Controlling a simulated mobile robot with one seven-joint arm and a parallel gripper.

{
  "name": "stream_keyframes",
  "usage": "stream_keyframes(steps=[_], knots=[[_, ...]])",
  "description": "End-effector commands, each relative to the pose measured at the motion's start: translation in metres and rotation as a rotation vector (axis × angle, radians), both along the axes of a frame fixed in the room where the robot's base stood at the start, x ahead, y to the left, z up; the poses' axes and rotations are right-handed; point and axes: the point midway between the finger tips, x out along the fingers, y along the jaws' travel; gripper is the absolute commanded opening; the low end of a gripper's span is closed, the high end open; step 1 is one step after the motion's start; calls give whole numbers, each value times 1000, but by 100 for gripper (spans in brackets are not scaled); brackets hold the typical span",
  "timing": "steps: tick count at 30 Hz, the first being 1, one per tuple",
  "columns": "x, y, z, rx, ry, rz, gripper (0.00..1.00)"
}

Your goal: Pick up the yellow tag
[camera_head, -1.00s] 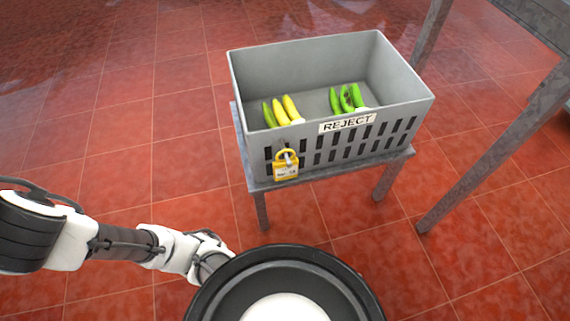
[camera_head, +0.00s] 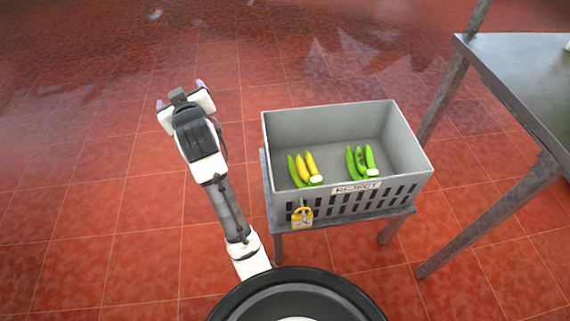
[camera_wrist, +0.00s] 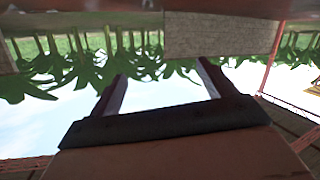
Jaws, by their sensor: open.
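The yellow tag (camera_head: 302,217) hangs on the front face of the grey crate marked REJECT, near its left end, with a pale label on it. My gripper (camera_head: 180,92) is up and to the left of the crate in the head view, well apart from the tag, with its two fingers spread. In the wrist view my gripper (camera_wrist: 163,88) shows two separated fingers with only bright background between them. The tag does not show in the wrist view.
The grey crate (camera_head: 285,135) stands on a low metal stand (camera_head: 388,229) and holds several green and yellow bananas (camera_head: 308,165). A metal table (camera_head: 520,70) stands at the right, its leg near the crate. Tiled floor at the left is open.

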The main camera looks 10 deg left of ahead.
Motion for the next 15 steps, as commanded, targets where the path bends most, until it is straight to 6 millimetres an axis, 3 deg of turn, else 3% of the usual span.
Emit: stream_keyframes(steps=[1,3,6,8,12,15], knots=[[15,-31,-10,-65,112,-63,82],[24,-73,-43,-143,268,-137,82],[20,-136,-86,-241,499,-233,82],[9,-172,-108,-289,643,-284,82],[-35,-244,-146,-363,950,-370,82],[-66,-277,-161,-386,1117,-406,82]])
